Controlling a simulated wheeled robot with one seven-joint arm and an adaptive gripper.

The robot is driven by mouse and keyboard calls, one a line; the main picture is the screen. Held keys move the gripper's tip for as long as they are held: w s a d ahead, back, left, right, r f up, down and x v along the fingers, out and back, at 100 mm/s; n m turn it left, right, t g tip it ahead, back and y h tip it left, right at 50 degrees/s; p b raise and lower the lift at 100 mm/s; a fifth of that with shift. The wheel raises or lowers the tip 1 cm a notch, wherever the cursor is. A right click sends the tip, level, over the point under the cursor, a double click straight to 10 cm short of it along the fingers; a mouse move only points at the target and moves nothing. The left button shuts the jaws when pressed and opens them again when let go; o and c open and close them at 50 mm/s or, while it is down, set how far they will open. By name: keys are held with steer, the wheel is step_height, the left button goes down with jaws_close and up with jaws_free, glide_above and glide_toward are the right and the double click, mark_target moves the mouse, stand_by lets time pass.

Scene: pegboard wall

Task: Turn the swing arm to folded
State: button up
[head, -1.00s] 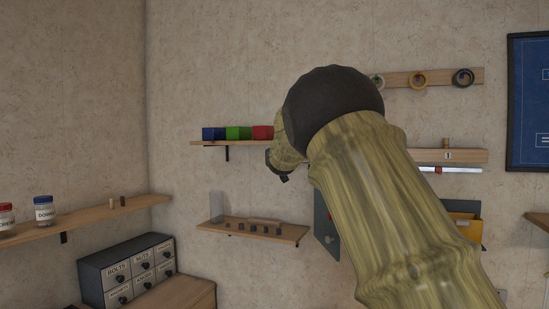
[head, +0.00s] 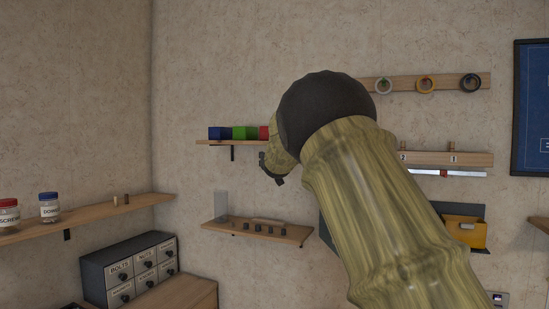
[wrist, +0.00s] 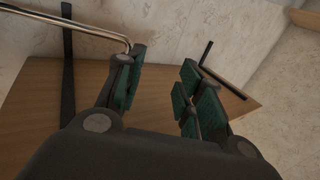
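A bent metal rod (wrist: 72,24), possibly the swing arm, enters the wrist view at the top left. Its bent end meets the tip of the left finger; whether they touch I cannot tell. My gripper (wrist: 160,85) is open, its dark fingers with green pads apart and nothing visible between them. In the head view my gripper (head: 272,170) is a small dark shape below the block shelf, partly hidden by my arm. I cannot make out the rod in the head view.
A wooden board (wrist: 45,95) with dark bars lies behind my fingers. The block shelf (head: 204,142) is just above my gripper. A lower shelf (head: 290,233) holds small dark pieces. A yellow pouch (head: 463,232) and tape rolls (head: 425,84) are to the right.

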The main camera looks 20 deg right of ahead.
steer(key=d+v, duration=0.2)
steer(key=v, duration=0.9)
steer(key=shift+s, duration=0.4)
steer(key=shift+a, duration=0.15)
